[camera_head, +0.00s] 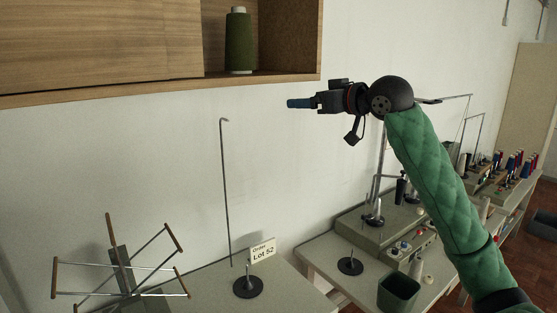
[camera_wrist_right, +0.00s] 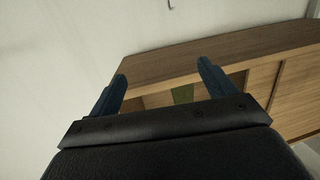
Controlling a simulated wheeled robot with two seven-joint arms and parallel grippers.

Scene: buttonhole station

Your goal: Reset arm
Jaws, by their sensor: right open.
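My right arm, in a green quilted sleeve, reaches up from the lower right in the head view. My right gripper (camera_head: 299,103) points left, in front of the white wall and a little below and right of the shelf's open compartment. In the right wrist view its two blue fingers (camera_wrist_right: 160,84) stand wide apart with nothing between them. An olive-green thread cone (camera_head: 238,42) stands upright in the open compartment, apart from the gripper. A small green patch, probably this cone, shows beyond the fingers in the wrist view (camera_wrist_right: 182,94). My left gripper is not in view.
The wooden wall cabinet (camera_head: 262,85) has its lower edge near gripper height. Below are a hooked thread stand (camera_head: 248,287), an order card reading Lot 52 (camera_head: 263,249), a wire yarn winder (camera_head: 120,268) and a dark bin (camera_head: 398,291). Sewing machines line the right. The wall between is bare.

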